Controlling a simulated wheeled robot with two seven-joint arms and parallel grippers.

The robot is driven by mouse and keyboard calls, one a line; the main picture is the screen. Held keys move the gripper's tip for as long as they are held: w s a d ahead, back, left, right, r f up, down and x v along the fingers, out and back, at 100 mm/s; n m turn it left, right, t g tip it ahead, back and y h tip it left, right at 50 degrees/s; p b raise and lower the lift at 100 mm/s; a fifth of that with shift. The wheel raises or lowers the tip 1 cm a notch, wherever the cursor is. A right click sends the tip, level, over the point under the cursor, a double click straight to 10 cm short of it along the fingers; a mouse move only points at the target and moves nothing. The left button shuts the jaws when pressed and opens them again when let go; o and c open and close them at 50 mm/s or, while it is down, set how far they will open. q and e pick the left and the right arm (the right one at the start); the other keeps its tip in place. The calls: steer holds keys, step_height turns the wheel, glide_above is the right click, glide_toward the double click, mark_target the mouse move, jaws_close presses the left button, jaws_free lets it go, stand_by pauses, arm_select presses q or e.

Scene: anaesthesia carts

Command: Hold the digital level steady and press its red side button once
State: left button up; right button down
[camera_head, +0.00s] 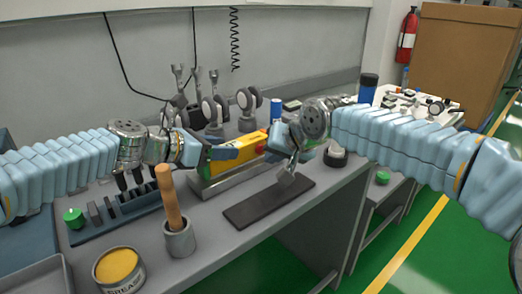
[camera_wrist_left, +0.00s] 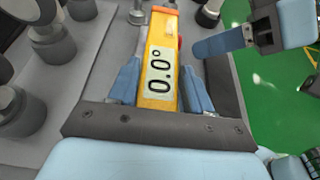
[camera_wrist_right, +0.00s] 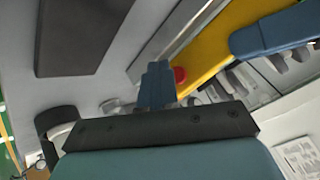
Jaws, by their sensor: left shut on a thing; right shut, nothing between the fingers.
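The yellow digital level (camera_head: 240,156) stands on the bench in the head view. Its screen reads 0.0° in the left wrist view, where the level (camera_wrist_left: 162,55) lies between the fingers of my left gripper (camera_wrist_left: 160,98). My left gripper (camera_head: 225,152) is shut on it. My right gripper (camera_head: 271,154) is shut and empty, close to the level's side. In the right wrist view its fingertips (camera_wrist_right: 156,72) are beside the red button (camera_wrist_right: 180,75) on the level's side (camera_wrist_right: 210,45). A small gap seems to show there; contact is unclear.
A dark flat mat (camera_head: 268,204) lies at the bench's front edge. A wooden-handled tool (camera_head: 168,195) stands in a grey cup (camera_head: 179,240), near a yellow grease tin (camera_head: 118,268). Metal stands with round parts (camera_head: 212,108) are behind the level. A blue cylinder (camera_head: 367,88) stands to the right.

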steer(key=shift+s+d, duration=0.75)
steer(key=shift+s, duration=0.2)
steer(key=shift+s+d, duration=0.7)
steer(key=shift+s, duration=0.2)
arm_select(q)
steer(key=o, duration=1.3)
